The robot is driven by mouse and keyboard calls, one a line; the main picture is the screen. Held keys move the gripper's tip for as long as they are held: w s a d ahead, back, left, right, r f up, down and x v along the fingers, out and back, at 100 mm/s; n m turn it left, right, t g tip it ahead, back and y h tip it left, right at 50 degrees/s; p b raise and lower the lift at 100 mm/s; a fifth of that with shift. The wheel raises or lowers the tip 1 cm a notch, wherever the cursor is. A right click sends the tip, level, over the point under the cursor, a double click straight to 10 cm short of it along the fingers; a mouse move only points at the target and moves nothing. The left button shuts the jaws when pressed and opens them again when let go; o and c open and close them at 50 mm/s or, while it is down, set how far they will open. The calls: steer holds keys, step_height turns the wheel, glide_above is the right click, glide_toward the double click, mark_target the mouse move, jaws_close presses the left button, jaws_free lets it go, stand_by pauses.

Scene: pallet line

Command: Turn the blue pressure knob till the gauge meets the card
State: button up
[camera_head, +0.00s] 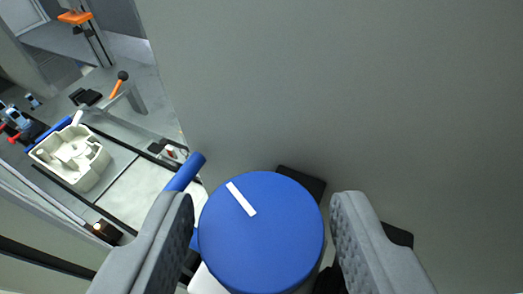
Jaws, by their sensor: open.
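The blue pressure knob (270,240) is a round disc with a white pointer stripe, at the bottom middle of the head view. The stripe points up and to the left. My gripper (265,215) is open, with one grey padded finger on the left of the knob and one on the right. A narrow gap shows between the right finger and the knob; the left finger is very close to its side, and I cannot tell whether they touch. I cannot make out the gauge or the card.
A large grey panel (350,90) fills the right side. A blue bar (185,172) stands just left of the knob. At left, a line holds a cream tray (92,170), an orange-handled lever (118,86) and an orange clamp piece (75,17).

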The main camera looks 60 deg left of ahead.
steer(key=shift+x, duration=0.9)
steer(key=c, duration=0.7)
steer(key=shift+s+a+m+t+h, duration=0.1)
steer(key=shift+m+t+h, duration=0.4)
steer(key=shift+m+t, duration=0.25)
steer(key=shift+m+t+h, duration=1.15)
steer(key=shift+m+h, duration=0.05)
steer(key=shift+m, duration=0.25)
steer(key=o, duration=0.7)
